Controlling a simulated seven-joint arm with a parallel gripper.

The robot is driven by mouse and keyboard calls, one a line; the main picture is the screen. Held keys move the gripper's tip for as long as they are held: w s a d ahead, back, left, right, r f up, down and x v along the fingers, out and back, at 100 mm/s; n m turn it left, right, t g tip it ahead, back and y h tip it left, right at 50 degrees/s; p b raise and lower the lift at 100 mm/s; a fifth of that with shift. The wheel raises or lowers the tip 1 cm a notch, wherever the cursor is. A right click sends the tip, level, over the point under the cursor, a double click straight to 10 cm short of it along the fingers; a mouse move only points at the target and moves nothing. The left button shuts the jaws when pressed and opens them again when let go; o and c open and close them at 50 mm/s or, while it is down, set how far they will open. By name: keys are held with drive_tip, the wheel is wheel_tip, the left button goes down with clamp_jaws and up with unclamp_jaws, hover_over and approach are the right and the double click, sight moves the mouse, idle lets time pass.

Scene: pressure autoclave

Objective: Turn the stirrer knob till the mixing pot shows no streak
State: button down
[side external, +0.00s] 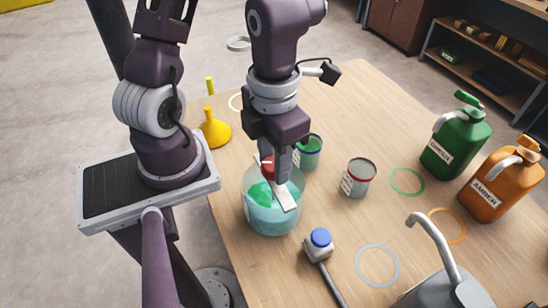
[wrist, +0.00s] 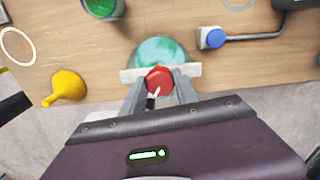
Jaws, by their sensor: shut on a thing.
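The mixing pot (side external: 272,218) is a clear round vessel on the wooden table. Its contents show bright green patches against paler blue-green, so the colour is uneven. The pot also shows in the wrist view (wrist: 160,50), with uneven green tones. A pale bar crosses its top and carries the red stirrer knob (side external: 267,168). In the wrist view the knob (wrist: 159,79) sits between the fingers of my gripper (wrist: 160,86), which is shut on it from above. A small white pointer shows at the knob. My gripper partly hides the knob and pot top in the side view.
An open green tin (side external: 309,153) stands close behind the pot, and a grey tin (side external: 358,178) is to its right. A yellow funnel (side external: 214,130) is behind left. A blue-capped valve (side external: 320,241) is in front. Green (side external: 456,145) and amber (side external: 505,180) jugs stand far right.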

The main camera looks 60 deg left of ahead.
drive_tip(key=n, duration=0.4)
drive_tip(key=shift+n, duration=0.4)
drive_tip(key=n, duration=2)
drive_tip(key=shift+n, duration=0.4)
drive_tip(key=n, duration=0.4)
drive_tip(key=shift+n, duration=0.3)
drive_tip(key=n, duration=0.8)
drive_tip(key=shift+n, duration=0.6)
